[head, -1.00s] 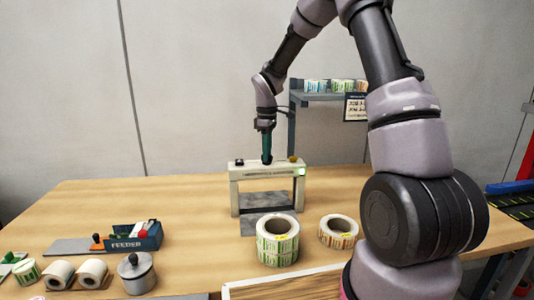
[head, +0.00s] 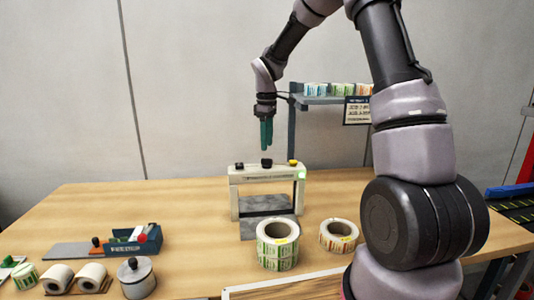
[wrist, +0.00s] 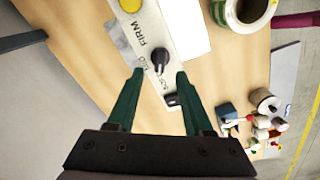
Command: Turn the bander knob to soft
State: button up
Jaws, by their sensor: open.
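The bander (head: 240,176) is a pale arch on the table, with a green light at its right. Its black knob (head: 267,162) stands in the middle of the top bar. In the wrist view the knob (wrist: 159,58) sits beside printed words; FIRM is legible, and smaller lettering lies toward the black part at the bar's other end. I cannot tell surely which word the knob points to. My gripper (head: 267,149) points down above the knob, apart from it. In the wrist view my gripper's green fingers (wrist: 160,72) are spread and empty, with the knob framed between their tips.
A yellow button (head: 292,162) and a black part (head: 239,165) flank the knob on the bar. Label rolls (head: 277,255) (head: 339,236) stand in front of the bander. A blue feeder (head: 135,243) is at left. A shelf (head: 318,100) with rolls stands behind.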

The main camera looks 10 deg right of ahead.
aim_at(267, 159)
notch_tip(267, 159, up, 5)
jog(key=shift+r, duration=0.1)
dwell(0.3)
